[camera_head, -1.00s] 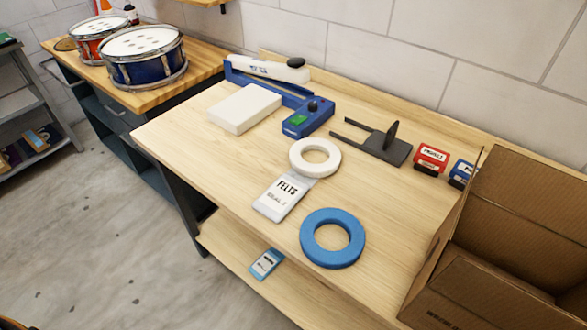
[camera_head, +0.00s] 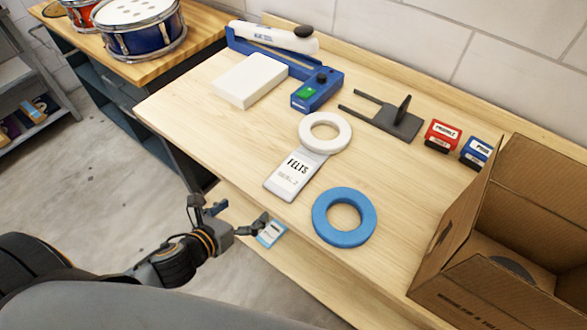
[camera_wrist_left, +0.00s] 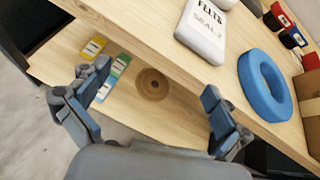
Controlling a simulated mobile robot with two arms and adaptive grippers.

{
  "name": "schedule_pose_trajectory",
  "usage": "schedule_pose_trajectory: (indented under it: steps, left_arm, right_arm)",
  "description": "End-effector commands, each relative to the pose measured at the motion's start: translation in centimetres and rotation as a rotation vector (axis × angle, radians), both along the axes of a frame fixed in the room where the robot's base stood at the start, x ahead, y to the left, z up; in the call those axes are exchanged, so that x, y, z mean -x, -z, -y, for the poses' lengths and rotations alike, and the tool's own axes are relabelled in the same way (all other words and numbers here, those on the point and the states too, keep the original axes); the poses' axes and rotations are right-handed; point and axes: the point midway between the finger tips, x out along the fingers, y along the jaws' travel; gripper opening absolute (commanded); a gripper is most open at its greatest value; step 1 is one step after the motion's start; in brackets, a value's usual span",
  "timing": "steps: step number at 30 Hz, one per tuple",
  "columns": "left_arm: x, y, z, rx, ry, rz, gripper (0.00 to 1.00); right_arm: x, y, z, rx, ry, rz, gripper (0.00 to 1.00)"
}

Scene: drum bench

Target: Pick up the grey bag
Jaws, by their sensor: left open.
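The grey bag (camera_head: 294,175), labelled FELTS, lies flat on the bench top near its front edge. Its upper end meets a white ring (camera_head: 325,133); I cannot tell whether the ring rests on it. The bag also shows at the top of the left wrist view (camera_wrist_left: 203,30), cut off by the frame. My left gripper (camera_head: 234,209) is open and empty, in front of the bench edge and to the lower left of the bag, apart from it. Its spread fingers (camera_wrist_left: 155,85) show in the left wrist view, with the lower shelf behind them. My right gripper is not in view.
A blue ring (camera_head: 344,217) lies right of the bag. An open cardboard box (camera_head: 450,235) stands at the right. A blue sealer (camera_head: 318,92), white block (camera_head: 250,80) and grey fork-shaped holder (camera_head: 385,118) lie behind. Small packets (camera_wrist_left: 119,66) sit on the lower shelf (camera_wrist_left: 185,110).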

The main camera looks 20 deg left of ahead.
Motion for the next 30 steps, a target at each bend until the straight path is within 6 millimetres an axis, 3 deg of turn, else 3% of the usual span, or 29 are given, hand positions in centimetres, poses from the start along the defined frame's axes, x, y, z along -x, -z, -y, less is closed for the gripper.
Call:
schedule_pose_trajectory:
  steps: [1, 3, 7, 11, 21, 30]
  left_arm:
    - [0.2, -2.2, 1.0, -0.053, 0.059, 0.043, 1.0]
    - [0.4, -4.4, 2.0, -0.116, 0.121, 0.093, 1.0]
    - [0.5, -6.3, 3.0, -0.176, 0.176, 0.143, 1.0]
    - [-0.5, -6.2, 3.3, -0.186, 0.181, 0.152, 1.0]
    - [-5.4, -4.2, 4.9, -0.181, 0.179, 0.15, 1.0]
    - [-7.4, -3.3, 5.7, -0.18, 0.179, 0.148, 1.0]
  right_arm:
    - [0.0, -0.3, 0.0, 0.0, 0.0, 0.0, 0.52]
    - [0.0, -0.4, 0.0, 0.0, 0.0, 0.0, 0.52]
    - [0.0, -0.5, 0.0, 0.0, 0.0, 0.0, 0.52]
    - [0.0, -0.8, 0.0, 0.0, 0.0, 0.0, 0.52]
    - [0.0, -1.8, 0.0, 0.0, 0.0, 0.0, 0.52]
    - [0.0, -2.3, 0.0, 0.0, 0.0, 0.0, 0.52]
